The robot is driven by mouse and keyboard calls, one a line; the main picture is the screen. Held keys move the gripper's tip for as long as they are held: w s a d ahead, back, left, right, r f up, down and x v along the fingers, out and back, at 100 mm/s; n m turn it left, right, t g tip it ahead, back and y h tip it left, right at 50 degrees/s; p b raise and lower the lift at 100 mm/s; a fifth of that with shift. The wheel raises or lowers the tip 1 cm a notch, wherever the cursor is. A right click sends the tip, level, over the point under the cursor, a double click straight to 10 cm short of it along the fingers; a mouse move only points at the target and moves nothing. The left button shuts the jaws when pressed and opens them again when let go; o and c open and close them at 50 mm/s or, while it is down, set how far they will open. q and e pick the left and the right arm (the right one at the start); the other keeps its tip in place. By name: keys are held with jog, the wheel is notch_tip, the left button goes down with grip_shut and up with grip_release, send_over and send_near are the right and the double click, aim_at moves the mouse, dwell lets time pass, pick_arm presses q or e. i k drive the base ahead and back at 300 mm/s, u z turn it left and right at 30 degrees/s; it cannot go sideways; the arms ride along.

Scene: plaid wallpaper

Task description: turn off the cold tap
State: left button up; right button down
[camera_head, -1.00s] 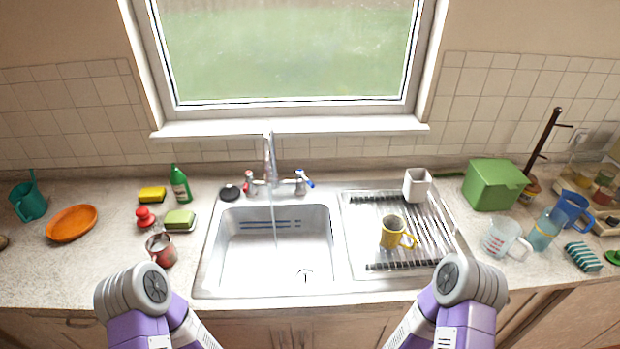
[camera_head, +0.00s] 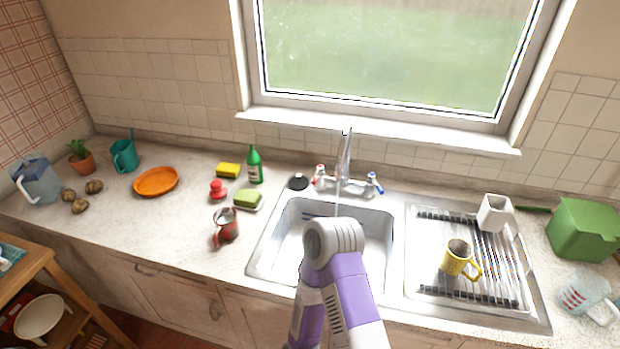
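The cold tap with the blue-marked handle (camera_head: 373,184) is on the right side of the chrome mixer behind the sink. The hot tap with the red-marked handle (camera_head: 320,174) is on its left. The tall spout (camera_head: 345,155) rises between them, and a thin stream of water (camera_head: 338,192) falls from it into the sink (camera_head: 290,222). One of my purple and grey arms reaches up in front of the sink and hides part of the basin. Neither of my grippers shows, and nothing of mine is seen touching the taps.
A black plug (camera_head: 298,181) lies left of the taps. A red mug (camera_head: 226,224), soap dish (camera_head: 247,200) and green bottle (camera_head: 254,165) stand left of the sink. A yellow mug (camera_head: 457,258) and white cup (camera_head: 494,212) stand on the drainer (camera_head: 430,285).

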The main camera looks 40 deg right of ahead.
aim_at(371, 176)
jog(key=u, duration=0.85)
jog(key=k, duration=0.85)
jog(key=z, duration=0.9)
